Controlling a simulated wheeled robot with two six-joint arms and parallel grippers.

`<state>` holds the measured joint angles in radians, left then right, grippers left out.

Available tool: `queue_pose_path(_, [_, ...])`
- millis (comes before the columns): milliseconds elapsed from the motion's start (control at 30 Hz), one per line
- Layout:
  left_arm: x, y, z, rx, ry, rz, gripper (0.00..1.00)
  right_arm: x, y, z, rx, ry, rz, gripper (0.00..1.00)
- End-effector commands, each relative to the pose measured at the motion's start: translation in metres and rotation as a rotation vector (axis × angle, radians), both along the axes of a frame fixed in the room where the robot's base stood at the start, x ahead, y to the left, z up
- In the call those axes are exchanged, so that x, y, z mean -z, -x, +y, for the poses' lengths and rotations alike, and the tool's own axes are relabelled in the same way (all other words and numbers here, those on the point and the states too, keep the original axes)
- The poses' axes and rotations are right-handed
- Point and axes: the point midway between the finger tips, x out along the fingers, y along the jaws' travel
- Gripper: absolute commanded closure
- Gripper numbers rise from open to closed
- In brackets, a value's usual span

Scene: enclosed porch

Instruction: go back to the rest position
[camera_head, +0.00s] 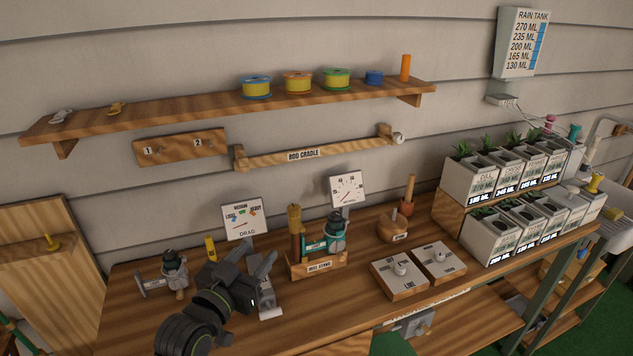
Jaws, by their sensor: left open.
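My left gripper (240,268) is over the left part of the wooden workbench (130,318), its arm coming up from the lower left. Its dark fingers are apart, and I see nothing held between them. A grey fishing reel (174,272) is to its left, and a pale metal piece (269,303) shows just right of it. The gripper hides part of the bench behind it. Whether it touches anything there, I cannot tell. My right gripper is out of view.
A reel stand (316,265) with a green reel is right of the gripper, near a drag dial card (244,219). Two switch boxes (400,275) and planters (490,238) stand farther right. A shelf with spools (200,103) and a rod cradle (310,153) hang above.

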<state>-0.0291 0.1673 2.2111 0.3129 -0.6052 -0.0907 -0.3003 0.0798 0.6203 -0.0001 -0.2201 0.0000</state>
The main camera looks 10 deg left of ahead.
Motion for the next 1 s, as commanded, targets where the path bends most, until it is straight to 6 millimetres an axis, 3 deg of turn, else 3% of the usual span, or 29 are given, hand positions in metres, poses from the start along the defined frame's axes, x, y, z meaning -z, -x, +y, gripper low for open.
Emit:
queue_pose_path(133, [0.021, 0.012, 0.004, -0.013, -0.017, 0.079, 0.51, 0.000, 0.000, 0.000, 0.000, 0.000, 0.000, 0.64])
queue_pose_path(267, [0.073, 0.049, 0.015, -0.052, -0.063, 0.299, 0.51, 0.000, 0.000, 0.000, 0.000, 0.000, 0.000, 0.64])
queue_pose_path(400, [0.135, 0.116, 0.033, -0.121, -0.116, 0.609, 0.51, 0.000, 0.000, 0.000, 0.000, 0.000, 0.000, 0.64])
queue_pose_path(500, [0.164, 0.163, 0.044, -0.168, -0.142, 0.794, 0.51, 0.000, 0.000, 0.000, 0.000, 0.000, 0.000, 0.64])
queue_pose_path(633, [0.187, 0.218, 0.056, -0.227, -0.166, 0.994, 0.51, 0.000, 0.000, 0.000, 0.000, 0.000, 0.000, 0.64])
queue_pose_path(800, [0.202, 0.288, 0.067, -0.300, -0.185, 1.224, 0.51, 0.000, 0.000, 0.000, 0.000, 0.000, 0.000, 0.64])
queue_pose_path(833, [0.206, 0.295, 0.069, -0.310, -0.188, 1.254, 0.51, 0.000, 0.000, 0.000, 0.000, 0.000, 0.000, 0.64])
queue_pose_path(1000, [0.252, 0.277, 0.073, -0.300, -0.184, 1.260, 0.51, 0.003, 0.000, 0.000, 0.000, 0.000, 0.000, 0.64])
